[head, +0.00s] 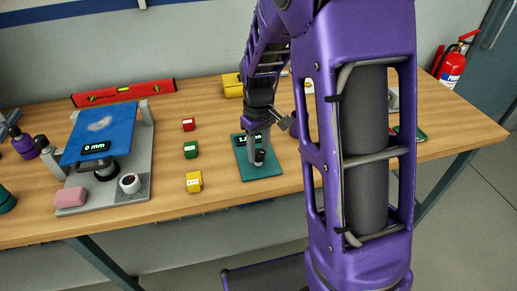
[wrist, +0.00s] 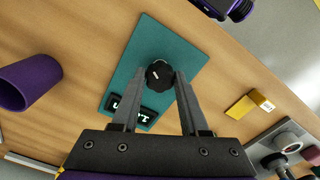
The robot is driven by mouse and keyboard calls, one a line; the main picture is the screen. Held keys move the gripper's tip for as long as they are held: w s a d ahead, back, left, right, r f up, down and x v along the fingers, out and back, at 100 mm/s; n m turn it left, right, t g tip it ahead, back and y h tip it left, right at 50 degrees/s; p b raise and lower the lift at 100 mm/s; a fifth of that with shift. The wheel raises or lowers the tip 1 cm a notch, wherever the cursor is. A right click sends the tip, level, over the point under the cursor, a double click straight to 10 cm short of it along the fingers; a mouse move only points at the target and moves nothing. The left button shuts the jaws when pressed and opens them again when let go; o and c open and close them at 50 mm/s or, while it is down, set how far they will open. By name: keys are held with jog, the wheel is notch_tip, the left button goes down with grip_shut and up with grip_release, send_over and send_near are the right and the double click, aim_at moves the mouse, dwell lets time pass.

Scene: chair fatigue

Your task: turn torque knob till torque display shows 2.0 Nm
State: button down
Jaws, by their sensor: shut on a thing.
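The torque knob (wrist: 158,72) is round and black with a white mark, on a teal plate (wrist: 150,40) lying on the wooden table. My gripper (wrist: 159,76) is shut on the knob, one finger on each side. In the head view my gripper (head: 260,150) points down over the teal plate (head: 249,172), largely covering the knob. The torque display (wrist: 137,114) is a small black panel with pale characters beside the knob. A finger covers part of it in the wrist view. Its reading seems to start with 1, but the full value is not clear.
Red (head: 189,124), green (head: 191,150) and yellow (head: 194,182) blocks stand left of the plate. Farther left is a grey fixture (head: 146,150) with a blue panel (head: 104,127). A red level (head: 123,93) lies behind. A purple cup (wrist: 27,82) shows in the wrist view.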

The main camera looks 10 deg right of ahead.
aim_at(259, 152)
jog(key=shift+m, duration=1)
jog(key=shift+c, duration=2.1)
grip_release()
notch_tip(259, 152, up, 18)
jog(key=p, duration=0.1)
jog(key=shift+f, duration=0.25)
jog(key=shift+f, duration=0.1)
